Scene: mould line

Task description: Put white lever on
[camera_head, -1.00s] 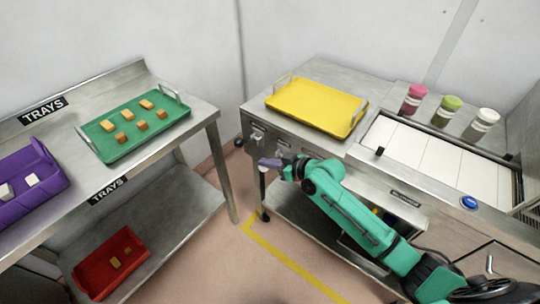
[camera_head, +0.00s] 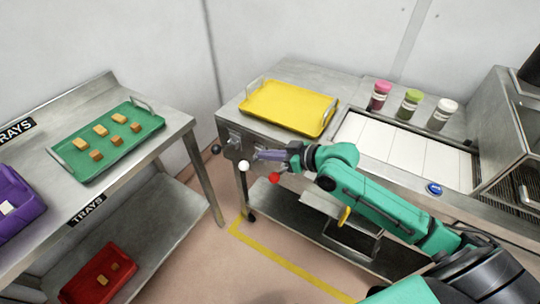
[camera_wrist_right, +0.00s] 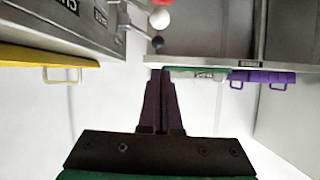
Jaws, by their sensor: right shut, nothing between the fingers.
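The white lever (camera_head: 244,165) is a white ball knob at the front left end of the steel counter. A black knob (camera_head: 216,149) is to its left and a red knob (camera_head: 275,178) to its right. My right gripper (camera_head: 258,156) is shut and empty, its tips close to the white knob; contact cannot be told in the head view. In the right wrist view, the shut fingers (camera_wrist_right: 160,75) point up towards the black knob (camera_wrist_right: 157,42), with the white knob (camera_wrist_right: 160,19) beyond and the red knob at the top edge. My left gripper is out of view.
A yellow tray (camera_head: 326,127) lies on the counter above the levers. Several coloured-lid jars stand at the back right. The left table holds a green tray (camera_head: 158,124) with small blocks and a purple tray (camera_head: 38,208). A red tray (camera_head: 65,294) is on its lower shelf. Floor between is clear.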

